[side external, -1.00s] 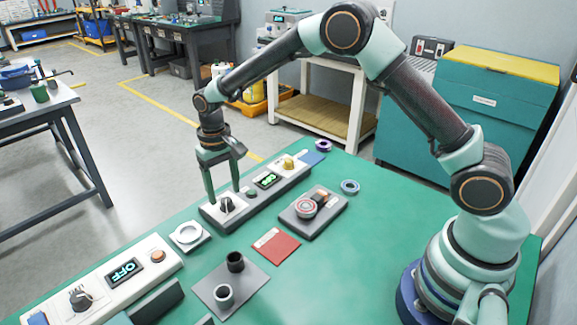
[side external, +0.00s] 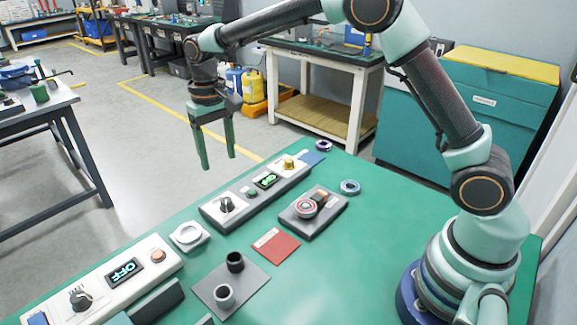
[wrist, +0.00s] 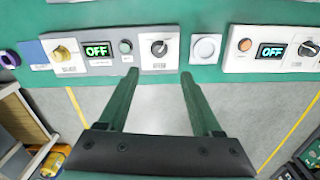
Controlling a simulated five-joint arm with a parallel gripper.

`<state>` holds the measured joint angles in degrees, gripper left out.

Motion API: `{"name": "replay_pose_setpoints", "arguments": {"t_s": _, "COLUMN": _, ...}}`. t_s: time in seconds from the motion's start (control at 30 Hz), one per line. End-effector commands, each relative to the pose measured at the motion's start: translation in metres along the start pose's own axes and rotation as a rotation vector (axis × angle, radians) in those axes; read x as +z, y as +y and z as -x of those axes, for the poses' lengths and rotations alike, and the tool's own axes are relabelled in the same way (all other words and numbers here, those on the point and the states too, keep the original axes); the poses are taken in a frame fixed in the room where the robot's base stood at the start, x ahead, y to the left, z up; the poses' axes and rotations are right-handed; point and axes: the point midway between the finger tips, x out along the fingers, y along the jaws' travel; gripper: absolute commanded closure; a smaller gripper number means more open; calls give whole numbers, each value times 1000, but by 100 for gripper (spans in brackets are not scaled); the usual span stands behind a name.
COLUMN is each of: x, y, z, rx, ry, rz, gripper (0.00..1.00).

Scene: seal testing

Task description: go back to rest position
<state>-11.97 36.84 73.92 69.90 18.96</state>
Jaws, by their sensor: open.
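My gripper (side external: 218,162) is open and empty. It hangs in the air above and beyond the far edge of the green table, with its fingers pointing down. In the wrist view my gripper (wrist: 160,75) has its two fingers well apart, with grey floor between them. Below it in the side view is a grey control panel (side external: 240,204) with a black knob (side external: 226,204), a green button (side external: 251,192), a display (side external: 267,180) and a yellow knob (side external: 289,163). The fingers touch nothing. In the wrist view that display (wrist: 97,49) reads OFF.
A second panel (side external: 103,300) with an OFF display stands at the left. A white ring (side external: 189,232), a grey plate (side external: 245,284) with two cups, a red card (side external: 276,245) and a grey fixture (side external: 325,212) lie on the table. The air around my gripper is clear.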

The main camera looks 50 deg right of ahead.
Motion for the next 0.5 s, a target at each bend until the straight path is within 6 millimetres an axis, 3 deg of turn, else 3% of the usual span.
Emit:
{"name": "replay_pose_setpoints", "arguments": {"t_s": 0.23, "x": 19, "y": 23, "z": 42, "rx": -23, "ry": 74, "rz": 13, "gripper": 34}}
{"name": "replay_pose_setpoints", "arguments": {"t_s": 0.5, "x": 67, "y": 61, "z": 90, "rx": -46, "ry": 201, "rz": 46, "gripper": 34}}
